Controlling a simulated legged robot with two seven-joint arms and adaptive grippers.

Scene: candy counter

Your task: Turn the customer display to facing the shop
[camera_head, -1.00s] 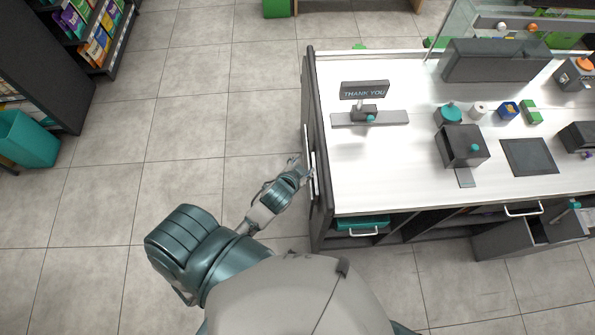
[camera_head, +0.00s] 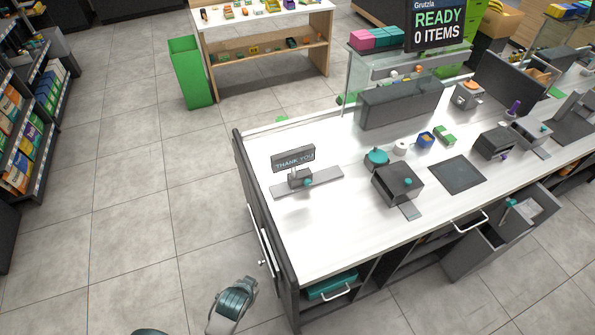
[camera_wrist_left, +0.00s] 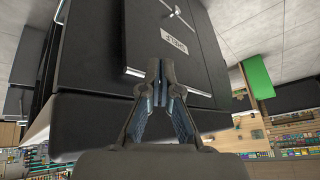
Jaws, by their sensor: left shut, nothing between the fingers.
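The customer display (camera_head: 293,158) is a small dark screen reading "THANK YOU". It stands upright on a short post near the left end of the white counter (camera_head: 330,225), and its lettered side faces me. A small teal knob (camera_head: 308,182) shows at its foot, over a flat grey strip (camera_head: 328,177). My left arm shows low in the head view, beside the counter's left end and well apart from the display. In the left wrist view my left gripper (camera_wrist_left: 161,92) is shut and empty, in front of a dark panel with a label and a bar handle. My right gripper is out of view.
A dark box (camera_head: 397,184), a teal-lidded jar (camera_head: 377,157) and small goods stand right of the display. A drawer (camera_head: 500,235) stands open at the counter's front right. A green bin (camera_head: 190,73) stands behind. The floor left of the counter is clear.

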